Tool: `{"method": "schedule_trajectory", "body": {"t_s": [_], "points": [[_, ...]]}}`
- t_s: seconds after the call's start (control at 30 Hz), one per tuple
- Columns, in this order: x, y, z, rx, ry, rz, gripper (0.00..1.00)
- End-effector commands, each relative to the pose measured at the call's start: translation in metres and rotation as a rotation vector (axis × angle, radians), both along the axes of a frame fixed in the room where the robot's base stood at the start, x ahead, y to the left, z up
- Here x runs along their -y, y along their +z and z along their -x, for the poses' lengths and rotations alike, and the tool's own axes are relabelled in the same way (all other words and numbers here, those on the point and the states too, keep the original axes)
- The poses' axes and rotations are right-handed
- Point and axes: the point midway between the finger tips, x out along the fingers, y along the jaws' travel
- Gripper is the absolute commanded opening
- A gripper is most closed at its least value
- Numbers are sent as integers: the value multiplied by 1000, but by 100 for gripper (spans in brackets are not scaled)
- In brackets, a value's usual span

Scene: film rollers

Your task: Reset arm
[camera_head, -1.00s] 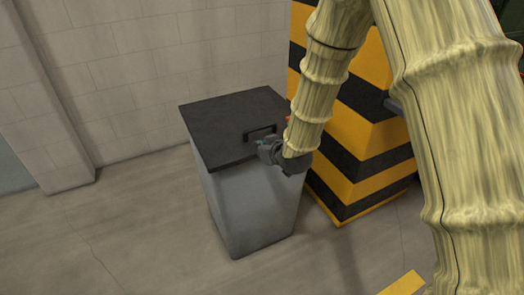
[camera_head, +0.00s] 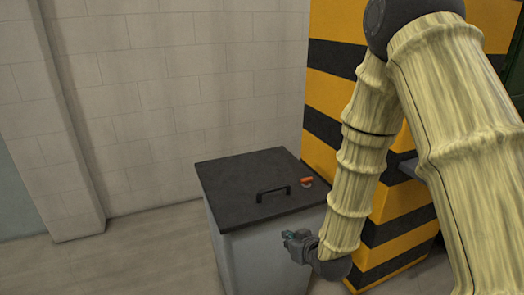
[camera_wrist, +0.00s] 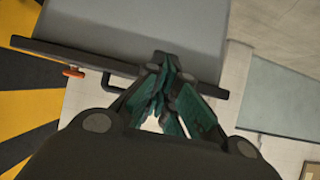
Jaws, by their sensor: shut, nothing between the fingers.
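My gripper (camera_head: 290,240) is in front of a grey bin (camera_head: 268,250) with a flat dark lid (camera_head: 240,185). In the head view it is below the lid's front edge. Its fingers are shut and empty; in the wrist view the green fingertips (camera_wrist: 163,85) meet near the middle. The lid is down on the bin. A black handle (camera_head: 272,193) stands on the lid, apart from the gripper in the head view. The wrist view also shows the bin (camera_wrist: 140,25), the lid's edge (camera_wrist: 60,55) and part of the handle, partly hidden behind the fingers.
A small orange-red piece (camera_head: 307,181) sits on the lid near the handle. A yellow-and-black striped pillar (camera_head: 328,95) stands close to the right of the bin. A pale block wall (camera_head: 170,90) is behind. The floor (camera_head: 130,255) left of the bin is clear.

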Motion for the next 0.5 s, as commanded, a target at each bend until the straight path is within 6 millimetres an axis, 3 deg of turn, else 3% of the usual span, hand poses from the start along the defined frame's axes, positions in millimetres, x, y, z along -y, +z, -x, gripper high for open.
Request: {"method": "schedule_trajectory", "body": {"t_s": [0.17, 0.37, 0.5], "points": [[17, -41, 37, -140, -47, 12, 0], [44, -100, 106, -355, -122, 36, 0], [61, -133, 163, -506, -174, 58, 0]]}}
